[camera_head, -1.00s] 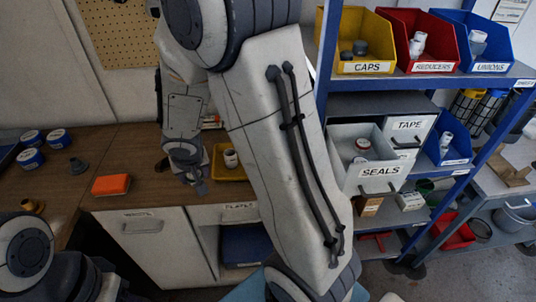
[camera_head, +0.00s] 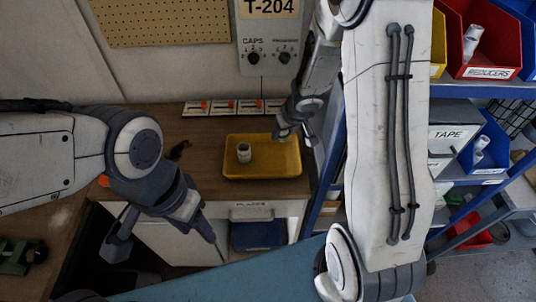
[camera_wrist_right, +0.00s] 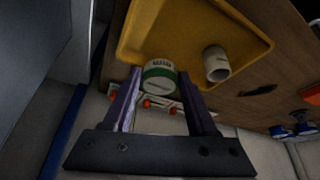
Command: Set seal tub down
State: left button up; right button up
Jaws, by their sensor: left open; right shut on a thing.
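My right gripper (camera_head: 294,135) is at the back right corner of the yellow tray (camera_head: 262,172) in the head view. In the right wrist view it is shut on the seal tub (camera_wrist_right: 160,76), a short white round tub with a green band, held close to the tray (camera_wrist_right: 136,45). I cannot tell whether the tub touches the tray. The head view does not clearly show the tub. A white cylindrical part (camera_head: 244,152) stands in the tray's left half and shows in the wrist view (camera_wrist_right: 216,64). My left gripper (camera_head: 168,250) is open and empty, left of the tray.
The tray stands on a brown wooden worktop. A row of cards with orange pieces (camera_head: 228,107) lies behind it, below the T-204 control box (camera_head: 268,40). A blue shelf rack with a red reducers bin (camera_head: 483,40) is at right, partly hidden by my right arm.

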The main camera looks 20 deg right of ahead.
aim_at(280, 157)
notch_tip(280, 157, down, 10)
jog(key=b, duration=1)
jog(key=shift+f, duration=0.1)
jog(key=o, duration=1.3)
